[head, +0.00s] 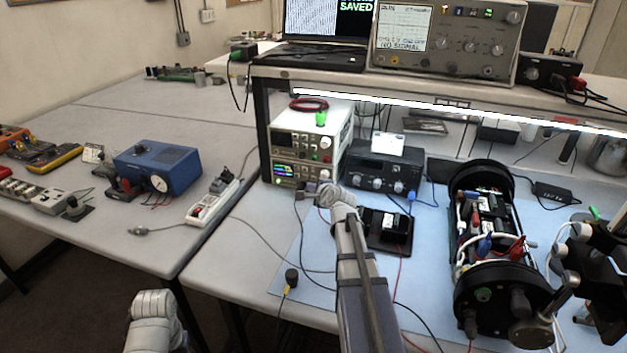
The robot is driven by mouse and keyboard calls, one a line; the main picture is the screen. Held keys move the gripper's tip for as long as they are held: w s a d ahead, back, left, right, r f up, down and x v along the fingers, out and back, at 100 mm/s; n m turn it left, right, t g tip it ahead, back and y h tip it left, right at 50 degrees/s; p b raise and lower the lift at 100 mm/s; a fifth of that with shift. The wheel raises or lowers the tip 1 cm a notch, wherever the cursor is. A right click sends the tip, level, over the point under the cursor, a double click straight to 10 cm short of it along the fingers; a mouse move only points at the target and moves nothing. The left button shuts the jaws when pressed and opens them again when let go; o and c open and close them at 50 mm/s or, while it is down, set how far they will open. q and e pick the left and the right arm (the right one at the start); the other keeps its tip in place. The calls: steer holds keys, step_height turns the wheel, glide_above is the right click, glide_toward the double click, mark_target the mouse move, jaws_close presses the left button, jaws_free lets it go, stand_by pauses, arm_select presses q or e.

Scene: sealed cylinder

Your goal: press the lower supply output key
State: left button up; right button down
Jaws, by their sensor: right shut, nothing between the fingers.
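Two cream supplies are stacked under the shelf. My right arm rises from the bottom centre, and my right gripper (323,189) is shut and empty, close in front of the lower right part of the lower supply. Its fingertips are small and partly hidden by the wrist, so contact cannot be told. My left arm shows at the bottom left, with its gripper out of view.
A dark bench unit (382,170) stands right of the supplies. A small black stand (391,240) is beside my right arm. The black open-framed cylinder (478,282) stands at right. Loose cables cross the bench. A power strip (212,203) lies at left.

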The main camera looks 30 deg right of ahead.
steer(key=shift+s+a, duration=1.3)
steer(key=shift+a, duration=0.25)
steer(key=shift+r, duration=0.1)
